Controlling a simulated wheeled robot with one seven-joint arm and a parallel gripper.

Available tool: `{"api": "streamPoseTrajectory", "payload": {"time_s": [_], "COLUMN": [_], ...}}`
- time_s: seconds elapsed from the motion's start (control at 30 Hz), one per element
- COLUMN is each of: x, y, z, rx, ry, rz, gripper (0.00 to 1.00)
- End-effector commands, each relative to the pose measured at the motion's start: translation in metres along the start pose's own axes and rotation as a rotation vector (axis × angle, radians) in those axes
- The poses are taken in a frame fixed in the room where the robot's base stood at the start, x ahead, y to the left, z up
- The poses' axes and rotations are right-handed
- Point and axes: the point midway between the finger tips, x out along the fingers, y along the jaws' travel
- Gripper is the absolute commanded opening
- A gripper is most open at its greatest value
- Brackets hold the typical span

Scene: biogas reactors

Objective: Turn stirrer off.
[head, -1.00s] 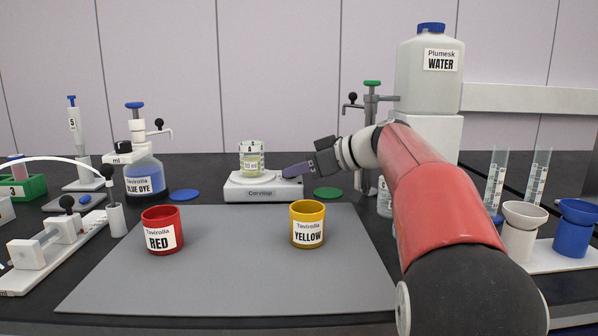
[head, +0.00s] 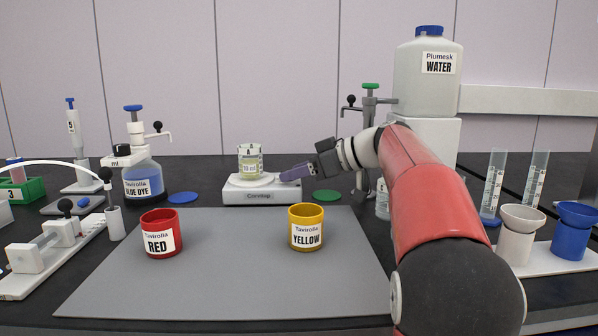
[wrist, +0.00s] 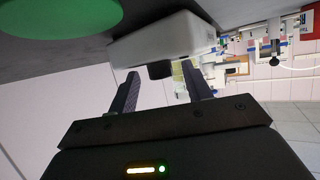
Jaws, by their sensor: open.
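The stirrer (head: 262,196) is a low white box labelled Corotop with a round plate on top, at the back middle of the bench. A glass beaker (head: 250,163) with pale yellow-green liquid stands on its plate. My gripper (head: 284,177) is at the stirrer's right end, pointing left. In the wrist view my gripper (wrist: 163,84) is open, its two dark fingers apart. A black knob (wrist: 160,71) on the side of the white stirrer body (wrist: 165,40) shows between and just beyond the fingers. I cannot tell whether a finger touches it. The head view hides the knob.
A green disc (head: 327,196) lies right of the stirrer and a blue disc (head: 183,198) left. Red (head: 161,234) and yellow (head: 306,228) cups stand on the grey mat (head: 230,275). A dispenser stand (head: 369,130) rises behind my forearm. The mat's middle is clear.

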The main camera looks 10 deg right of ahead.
Motion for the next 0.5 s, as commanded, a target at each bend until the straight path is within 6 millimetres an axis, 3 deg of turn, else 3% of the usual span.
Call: {"api": "streamPoseTrajectory", "payload": {"time_s": [0.37,0.5], "x": [0.0,-0.029], "y": [-0.01,-0.013], "z": [-0.003,0.001], "rx": [0.095,0.097], "ry": [0.006,0.007], "rz": [0.232,0.242], "gripper": [0.49,0.49]}}
